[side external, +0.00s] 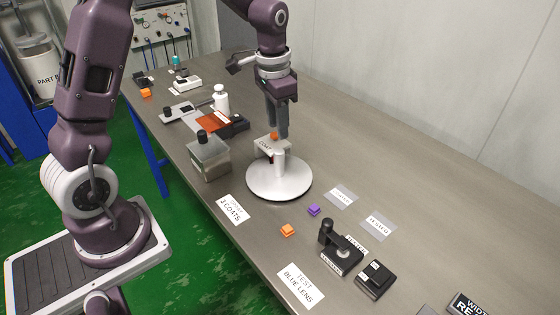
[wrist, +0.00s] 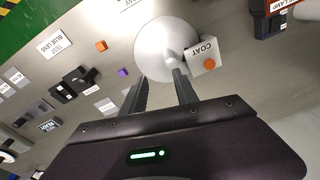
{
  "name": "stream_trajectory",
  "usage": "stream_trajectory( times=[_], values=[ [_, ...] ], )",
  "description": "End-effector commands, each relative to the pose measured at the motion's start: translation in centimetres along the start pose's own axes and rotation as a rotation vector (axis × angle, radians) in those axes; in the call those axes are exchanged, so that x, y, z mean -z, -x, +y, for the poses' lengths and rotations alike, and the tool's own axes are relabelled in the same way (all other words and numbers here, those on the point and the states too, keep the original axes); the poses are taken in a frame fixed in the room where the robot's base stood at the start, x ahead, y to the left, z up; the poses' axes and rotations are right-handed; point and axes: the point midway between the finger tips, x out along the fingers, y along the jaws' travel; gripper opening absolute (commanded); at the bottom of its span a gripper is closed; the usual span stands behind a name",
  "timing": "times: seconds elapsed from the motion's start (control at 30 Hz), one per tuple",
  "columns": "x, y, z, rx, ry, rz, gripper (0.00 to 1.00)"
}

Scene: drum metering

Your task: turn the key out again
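My gripper (side external: 277,134) points down over the light box labelled COAT (side external: 265,146). In the wrist view its fingers (wrist: 161,74) stand apart with nothing visible between their tips. An orange round knob sits on the COAT box; in the wrist view the knob (wrist: 209,64) lies right of the fingers. In the side view the fingertips overlap it, so contact cannot be told. A white round plate (side external: 262,186) with a short central post (side external: 279,163) stands beside the box. I cannot make out anything that is surely a key.
A grey container with a black cap (side external: 209,157) stands left of the plate. Orange (side external: 287,230) and purple (side external: 314,210) blocks and a black stand (side external: 340,246) lie nearer. A white bottle (side external: 221,100) and an orange tray stand behind. The table's right side is clear.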

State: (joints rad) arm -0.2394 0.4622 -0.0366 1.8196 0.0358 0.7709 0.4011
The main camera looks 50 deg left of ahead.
Motion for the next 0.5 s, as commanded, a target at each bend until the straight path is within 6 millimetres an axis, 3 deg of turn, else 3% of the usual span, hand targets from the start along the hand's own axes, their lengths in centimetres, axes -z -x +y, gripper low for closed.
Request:
stream_trajectory(
  times=[0.03, 0.1, 0.5],
  values=[
    [0.6, -2.8, -1.0, -0.017, -0.011, -0.032, 0.35],
    [1.2, -5.6, -1.9, -0.032, -0.028, -0.057, 0.35],
    [1.0, -12.9, -2.4, -0.048, -0.045, -0.080, 0.35]
  ],
)
